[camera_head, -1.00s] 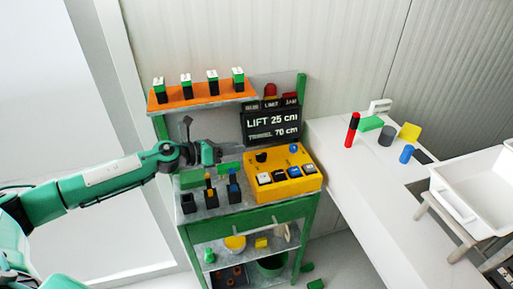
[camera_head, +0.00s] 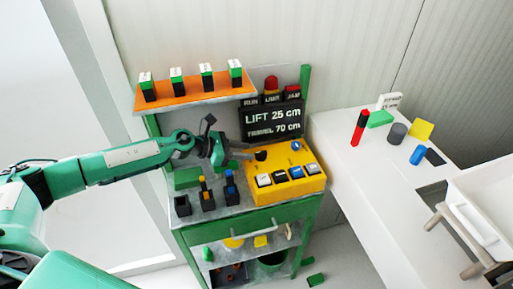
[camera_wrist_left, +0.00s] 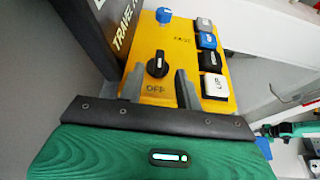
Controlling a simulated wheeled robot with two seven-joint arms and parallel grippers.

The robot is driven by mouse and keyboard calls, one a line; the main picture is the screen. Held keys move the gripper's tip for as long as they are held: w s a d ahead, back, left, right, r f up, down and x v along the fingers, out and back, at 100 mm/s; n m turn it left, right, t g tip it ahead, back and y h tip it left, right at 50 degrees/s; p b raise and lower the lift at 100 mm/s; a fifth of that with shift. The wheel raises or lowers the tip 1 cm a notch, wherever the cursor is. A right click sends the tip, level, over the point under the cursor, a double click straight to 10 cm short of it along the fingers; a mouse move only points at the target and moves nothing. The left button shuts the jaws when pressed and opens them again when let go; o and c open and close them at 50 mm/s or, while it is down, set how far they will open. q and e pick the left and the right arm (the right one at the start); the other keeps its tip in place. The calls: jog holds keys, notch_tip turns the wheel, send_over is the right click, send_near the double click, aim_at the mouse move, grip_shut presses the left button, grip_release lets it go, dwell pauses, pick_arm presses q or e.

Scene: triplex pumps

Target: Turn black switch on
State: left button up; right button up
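The black switch (camera_head: 260,155) is a round knob on top of the yellow control box (camera_head: 312,184). In the left wrist view the black switch (camera_wrist_left: 158,64) has a white mark and sits above the letters "OFF". My left gripper (camera_head: 243,155) is just left of the switch in the head view. In the left wrist view my left gripper (camera_wrist_left: 159,74) is open, its two grey fingers apart. The switch appears between and just beyond the fingertips; I cannot tell whether they touch it.
A display (camera_head: 272,122) reading "LIFT 25 cm" stands behind the box. Several buttons line the box front, with a blue knob (camera_head: 296,146) behind. Black holders (camera_head: 207,201) stand left. An orange shelf (camera_head: 195,91) is above. A white table (camera_head: 350,170) is right.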

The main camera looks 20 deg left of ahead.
aim_at(259, 152)
pick_arm(q)
jog(key=p+x, duration=0.1)
jog(key=x, duration=0.2)
jog(key=shift+w+d, duration=0.25)
jog(key=shift+w+d+f, duration=0.25)
jog(key=shift+d+f, duration=0.05)
jog(key=shift+d, duration=0.15)
pick_arm(e)
jog(key=shift+s+a+r, duration=0.5)
jog(key=shift+s+r, duration=0.1)
jog(key=shift+r, duration=0.1)
pick_arm(q)
jog(key=shift+c, duration=0.2)
pick_arm(e)
jog(key=shift+d, duration=0.1)
pick_arm(q)
jog(key=c, duration=0.7)
grip_shut()
pick_arm(e)
jog(key=shift+w+d+r, duration=0.1)
jog(key=shift+w+d, duration=0.15)
